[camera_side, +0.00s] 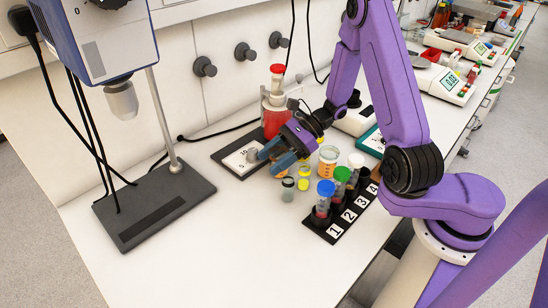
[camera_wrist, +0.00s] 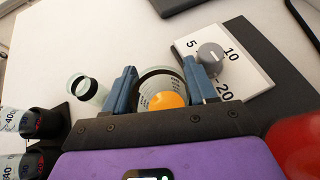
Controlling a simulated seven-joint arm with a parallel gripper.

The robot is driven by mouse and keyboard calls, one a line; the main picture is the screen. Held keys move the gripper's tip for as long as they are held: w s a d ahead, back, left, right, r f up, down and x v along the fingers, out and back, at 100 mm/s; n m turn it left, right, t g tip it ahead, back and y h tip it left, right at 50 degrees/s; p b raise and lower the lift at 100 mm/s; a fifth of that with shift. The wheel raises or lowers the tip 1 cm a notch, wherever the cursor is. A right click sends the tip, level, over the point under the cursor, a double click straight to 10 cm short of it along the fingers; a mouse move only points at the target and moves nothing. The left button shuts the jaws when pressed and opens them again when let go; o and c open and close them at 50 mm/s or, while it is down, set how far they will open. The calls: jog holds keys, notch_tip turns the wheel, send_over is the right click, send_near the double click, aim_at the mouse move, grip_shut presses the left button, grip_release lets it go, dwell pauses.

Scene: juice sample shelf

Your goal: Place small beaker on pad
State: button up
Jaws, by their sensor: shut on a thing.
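My gripper (camera_side: 274,158) is shut on a small clear beaker with printed marks and something round and orange-yellow inside. In the wrist view the beaker (camera_wrist: 150,99) sits between the two blue fingers (camera_wrist: 160,82). In the side view the fingers and wrist hide most of it. A white card (camera_wrist: 257,75) marked 5, 10 and 20, with a grey knob or weight (camera_wrist: 211,54), lies on a dark flat pad (camera_wrist: 236,29). The card (camera_side: 236,161) and pad (camera_side: 219,155) also show in the side view, just left of my gripper. I cannot tell the beaker's height above the surface.
A red flask (camera_side: 274,122) stands behind my gripper. A grey-topped vial (camera_side: 288,191), yellow vials (camera_side: 304,184) and an orange beaker (camera_side: 327,160) stand close on the right. A numbered rack (camera_side: 345,216) with tubes is in front. The white bench is clear on the front left.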

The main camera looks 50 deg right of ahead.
jog(key=shift+f, duration=0.1)
jog(key=o, duration=0.8)
jog(key=shift+d+r, duration=0.2)
jog(key=shift+r, duration=0.05)
jog(key=v, duration=1.1)
jog(key=shift+s+d+r, duration=0.1)
jog(key=shift+s+d, duration=0.05)
jog(key=shift+d, duration=0.1)
jog(key=shift+c, duration=0.3)
